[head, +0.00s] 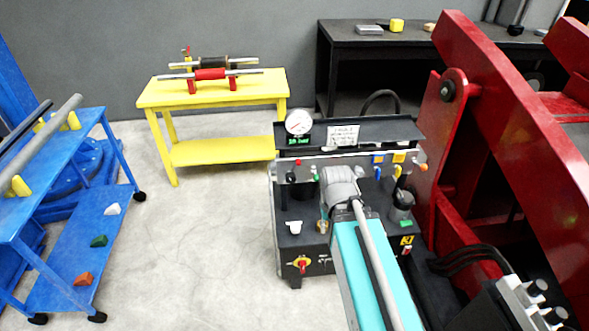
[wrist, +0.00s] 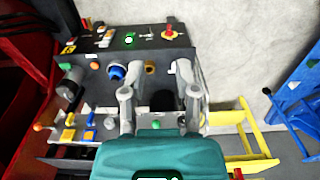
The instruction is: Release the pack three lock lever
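The dark control console (head: 284,250) stands at centre in the head view. A yellow label with a "3" (head: 407,240) is on its front right, with a small red-and-white part (head: 407,250) below it. Which part is the pack three lock lever I cannot tell for certain. An orange-tipped lever (head: 421,167) stands at the console's back right; an orange-tipped part also shows in the wrist view (wrist: 40,125). My gripper (wrist: 158,95) is above the console, its two grey fingers apart with nothing visible between them. My arm hides the console's middle in the head view.
A pressure gauge (head: 298,122) stands at the console's back. A red-and-yellow rotary switch (head: 302,264) is on its front. The red positioner frame (head: 520,130) rises close on the right. A yellow bench (head: 215,98) and blue cart (head: 60,215) stand left, with clear floor between.

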